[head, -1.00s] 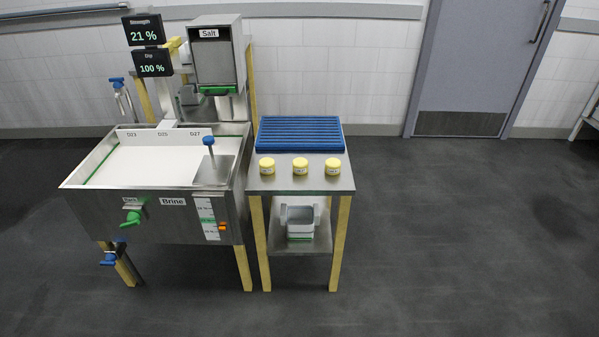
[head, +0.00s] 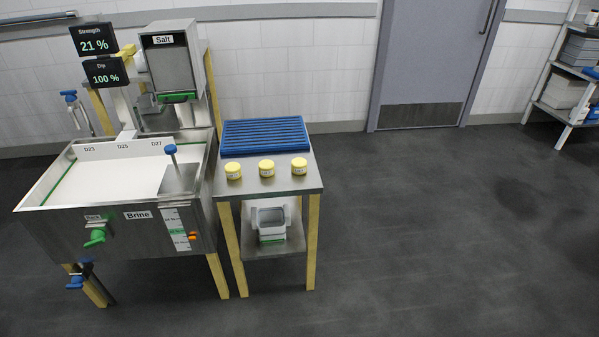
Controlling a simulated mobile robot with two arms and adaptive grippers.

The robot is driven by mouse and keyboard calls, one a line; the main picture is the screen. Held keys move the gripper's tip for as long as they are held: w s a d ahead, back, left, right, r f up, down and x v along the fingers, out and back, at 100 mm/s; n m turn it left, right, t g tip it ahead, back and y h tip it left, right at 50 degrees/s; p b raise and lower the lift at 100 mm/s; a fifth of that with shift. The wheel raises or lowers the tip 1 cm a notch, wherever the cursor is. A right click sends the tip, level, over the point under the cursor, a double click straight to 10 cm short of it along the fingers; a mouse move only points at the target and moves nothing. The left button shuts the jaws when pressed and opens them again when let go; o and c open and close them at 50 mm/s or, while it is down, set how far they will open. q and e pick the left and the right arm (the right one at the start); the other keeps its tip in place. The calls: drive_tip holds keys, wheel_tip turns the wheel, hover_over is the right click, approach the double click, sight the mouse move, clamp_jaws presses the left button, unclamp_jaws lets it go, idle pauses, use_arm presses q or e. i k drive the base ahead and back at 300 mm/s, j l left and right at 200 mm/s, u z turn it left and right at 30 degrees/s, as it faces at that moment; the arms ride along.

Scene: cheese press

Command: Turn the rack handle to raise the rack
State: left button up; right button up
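The brine tank (head: 152,226) stands at the left, a steel basin on yellow legs filled with whitish liquid. A green handle (head: 96,237) sits on its front face under a small label too blurred to read; it looks like the rack handle. The rack itself is not visible in the liquid. A display (head: 107,72) above the tank reads Dip 100 %, and another display (head: 95,40) reads Strength 21 %. Neither of my grippers is in view.
A steel side table (head: 310,181) right of the tank holds a blue slatted mat (head: 265,134) and three yellow-lidded jars (head: 266,168). A salt dispenser (head: 172,70) stands behind the tank. A loaded shelf (head: 546,110) is at the far right. The dark floor between is clear.

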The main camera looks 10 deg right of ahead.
sight(97, 237)
drive_tip(key=u, duration=1.25)
drive_tip(key=i+j, duration=0.1)
drive_tip(key=j, duration=0.2)
drive_tip(key=i+j, duration=0.1)
drive_tip(key=j, duration=0.15)
